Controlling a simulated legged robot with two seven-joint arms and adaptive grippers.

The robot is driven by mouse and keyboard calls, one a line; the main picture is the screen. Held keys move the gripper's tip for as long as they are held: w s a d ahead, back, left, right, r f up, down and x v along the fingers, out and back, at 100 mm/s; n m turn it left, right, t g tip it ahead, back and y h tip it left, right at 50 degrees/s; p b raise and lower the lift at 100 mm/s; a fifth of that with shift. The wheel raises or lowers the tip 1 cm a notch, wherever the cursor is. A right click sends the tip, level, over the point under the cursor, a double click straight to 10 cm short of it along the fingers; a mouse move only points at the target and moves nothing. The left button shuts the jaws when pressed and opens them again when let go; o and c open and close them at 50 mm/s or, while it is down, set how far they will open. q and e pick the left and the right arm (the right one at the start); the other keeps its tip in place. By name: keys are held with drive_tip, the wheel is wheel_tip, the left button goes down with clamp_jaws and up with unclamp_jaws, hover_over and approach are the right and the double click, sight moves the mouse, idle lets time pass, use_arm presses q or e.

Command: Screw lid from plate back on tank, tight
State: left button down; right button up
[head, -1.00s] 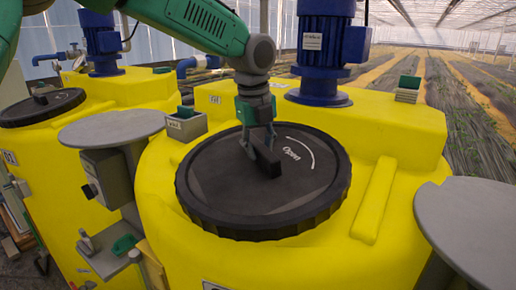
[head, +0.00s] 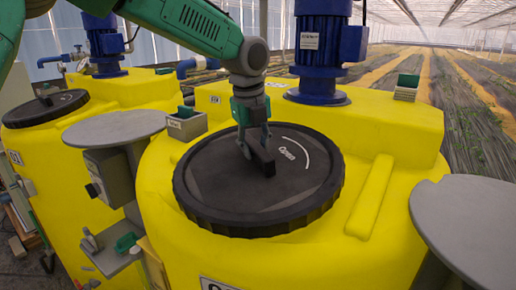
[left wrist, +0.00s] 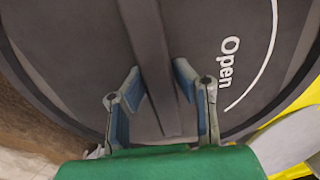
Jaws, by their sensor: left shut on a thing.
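The black round lid (head: 225,195) sits on top of the yellow tank (head: 330,250) in the middle of the head view. It has a ribbed rim, a raised bar handle (head: 262,160) and the word "Open" with a curved white line. My left gripper (head: 255,148) is shut on the bar handle from above. In the left wrist view the blue-padded fingers (left wrist: 157,97) stand on either side of the bar (left wrist: 150,50). The threads under the lid are hidden. My right gripper is not in view.
A round grey plate (head: 465,215) stands empty at the right, and another grey plate (head: 115,128) stands empty at the left. A blue motor (head: 320,50) rises behind the lid. A second yellow tank (head: 50,150) with a black lid stands at the left.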

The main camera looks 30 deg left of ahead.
use_arm(q)
drive_tip(key=shift+a+r, duration=0.1)
drive_tip(key=shift+a, duration=0.25)
idle(0.3)
drive_tip(key=c, duration=1.2)
unclamp_jaws()
drive_tip(key=shift+d, duration=0.1)
drive_tip(key=o, duration=0.3)
clamp_jaws()
